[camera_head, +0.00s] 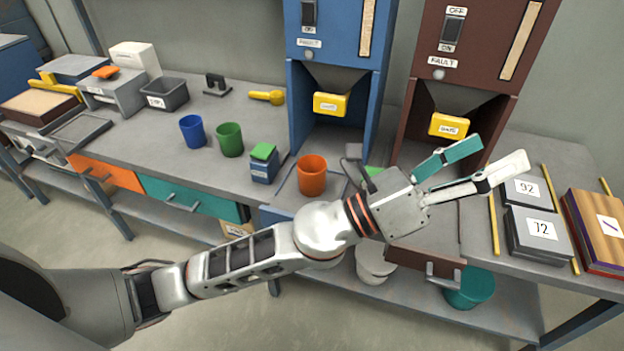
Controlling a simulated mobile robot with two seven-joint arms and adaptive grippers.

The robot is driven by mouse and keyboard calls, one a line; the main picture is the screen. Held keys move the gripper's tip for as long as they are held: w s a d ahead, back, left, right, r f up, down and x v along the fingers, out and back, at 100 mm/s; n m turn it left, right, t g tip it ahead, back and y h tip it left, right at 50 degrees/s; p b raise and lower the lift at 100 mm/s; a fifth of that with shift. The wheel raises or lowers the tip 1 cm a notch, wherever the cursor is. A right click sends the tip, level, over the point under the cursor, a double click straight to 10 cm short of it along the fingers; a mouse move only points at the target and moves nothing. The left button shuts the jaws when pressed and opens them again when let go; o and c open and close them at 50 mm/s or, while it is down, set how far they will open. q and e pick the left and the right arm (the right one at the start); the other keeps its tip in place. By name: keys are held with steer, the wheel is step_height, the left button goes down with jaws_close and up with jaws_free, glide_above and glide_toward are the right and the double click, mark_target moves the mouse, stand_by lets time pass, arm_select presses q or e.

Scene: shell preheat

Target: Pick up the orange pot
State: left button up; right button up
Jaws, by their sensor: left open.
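The orange pot (312,177) stands upright on a grey plate in front of the blue dispenser. My left gripper (488,158) is open, with one teal and one white finger spread apart. It is to the right of the pot, in front of the brown dispenser, and holds nothing that I can see. My left arm passes in front of the pot's near side, and the wrist is just right of the pot, apart from it in the picture. My right gripper does not show.
A blue cup (193,131) and a green cup (230,140) stand left of the pot, with a green-topped box (264,164) close beside it. The blue dispenser (339,60) and brown dispenser (480,45) rise behind. Weights marked 92 (528,192) and 72 (541,229) lie at right.

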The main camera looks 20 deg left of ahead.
arm_select(q)
steer(key=s+d+f+m+g, duration=0.5)
steer(key=s+d+m+g, duration=0.15)
steer(key=m+g, duration=0.45)
steer(key=m+t+y, duration=0.4)
steer(key=m+y, duration=1.1)
steer(key=y, duration=0.7)
glide_toward(312, 170)
steer(key=f, duration=0.6)
steer(key=shift+w+a+f, duration=0.2)
steer(key=shift+w+a, duration=0.05)
steer(key=shift+w, duration=0.1)
steer(key=c, duration=1.4)
